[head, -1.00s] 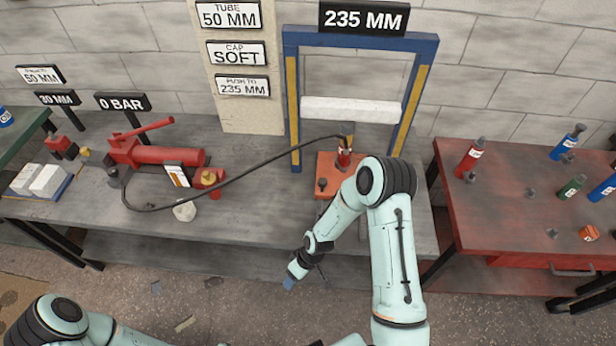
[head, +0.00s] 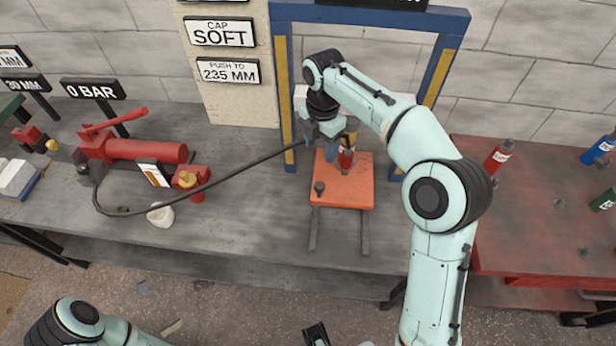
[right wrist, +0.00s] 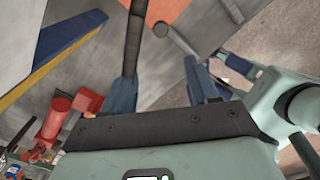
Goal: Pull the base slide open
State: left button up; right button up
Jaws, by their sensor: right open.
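The base slide is an orange plate (head: 352,196) on two dark rails under the blue press frame (head: 284,85). A dark knob (head: 319,188) stands at its front left; a similar dark knob shows in the right wrist view (right wrist: 161,29). A red cylinder (head: 346,158) stands upright on the plate's back part. My right gripper (head: 328,150) is above the plate's back left, behind the knob and beside the red cylinder. Its blue fingers are apart and empty in the right wrist view (right wrist: 163,82).
A black hose (head: 230,172) runs from the red pump (head: 145,150) towards the red cylinder, close by my right gripper. A pale lump (head: 160,214) lies on the bench. A red table (head: 535,225) with bottles is at right. The bench front left of the rails is clear.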

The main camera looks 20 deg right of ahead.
aim_at(319, 186)
pick_arm(q)
jog(key=f+b, duration=0.2)
jog(key=s+f+b, duration=0.1)
jog(key=f, duration=0.2)
jog(key=shift+b, duration=0.4)
pick_arm(e)
notch_tip(319, 186, down, 16)
jog(key=shift+f, duration=0.1)
grip_shut()
